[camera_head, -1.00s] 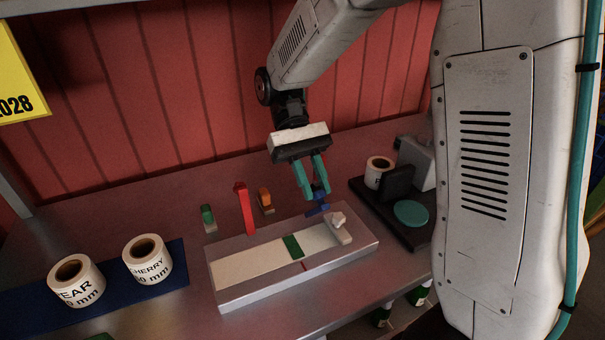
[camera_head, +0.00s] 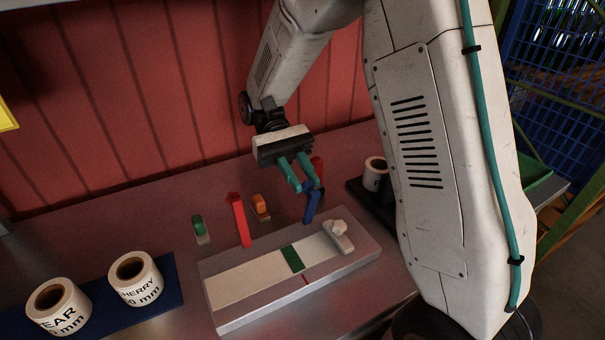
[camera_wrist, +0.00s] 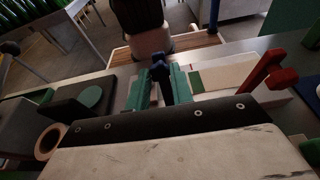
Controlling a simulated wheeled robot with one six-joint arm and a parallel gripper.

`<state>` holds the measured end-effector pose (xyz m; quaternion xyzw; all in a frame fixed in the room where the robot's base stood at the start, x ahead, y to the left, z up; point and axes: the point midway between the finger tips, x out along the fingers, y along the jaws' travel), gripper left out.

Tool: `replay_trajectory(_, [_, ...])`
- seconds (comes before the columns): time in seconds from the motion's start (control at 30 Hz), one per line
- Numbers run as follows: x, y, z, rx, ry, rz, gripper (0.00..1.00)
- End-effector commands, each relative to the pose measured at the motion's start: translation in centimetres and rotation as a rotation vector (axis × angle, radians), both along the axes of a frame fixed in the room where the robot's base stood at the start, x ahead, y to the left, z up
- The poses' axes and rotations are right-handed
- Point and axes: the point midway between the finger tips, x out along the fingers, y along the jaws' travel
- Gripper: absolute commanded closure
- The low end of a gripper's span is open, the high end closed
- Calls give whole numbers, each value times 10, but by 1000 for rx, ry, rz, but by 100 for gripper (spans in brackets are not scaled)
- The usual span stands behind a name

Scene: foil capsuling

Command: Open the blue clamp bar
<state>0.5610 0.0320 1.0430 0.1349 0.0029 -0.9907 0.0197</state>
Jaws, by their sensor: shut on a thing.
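The blue clamp bar (camera_head: 310,206) stands steeply tilted at the back edge of the grey fixture block (camera_head: 225,268), near its right end. My gripper (camera_head: 307,186) has its teal fingers on the upper part of the bar. In the wrist view, the blue bar (camera_wrist: 160,70) shows between the two teal fingertips (camera_wrist: 160,86). My gripper is shut on it. The fingers partly hide its upper end.
A red bar (camera_head: 239,220) stands upright behind the block, beside an orange-topped piece (camera_head: 261,207) and a green-topped piece (camera_head: 200,229). A light strip with a green patch (camera_head: 292,258) and a white clip (camera_head: 338,236) lie on the block. Label rolls (camera_head: 136,279) stand left.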

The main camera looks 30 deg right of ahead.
Motion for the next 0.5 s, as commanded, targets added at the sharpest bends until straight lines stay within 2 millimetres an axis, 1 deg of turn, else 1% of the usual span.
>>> replay_trajectory(0.03, [0, 0, -3, -2, -2, 1, 100])
replay_trajectory(0.2, [0, 0, -4, -1, -3, 2, 100])
replay_trajectory(0.23, [0, 0, -4, -1, -4, 2, 72])
replay_trajectory(0.3, [0, 0, -3, -1, -4, 2, 55])
replay_trajectory(0.5, [0, 0, -2, -1, -3, 1, 55])
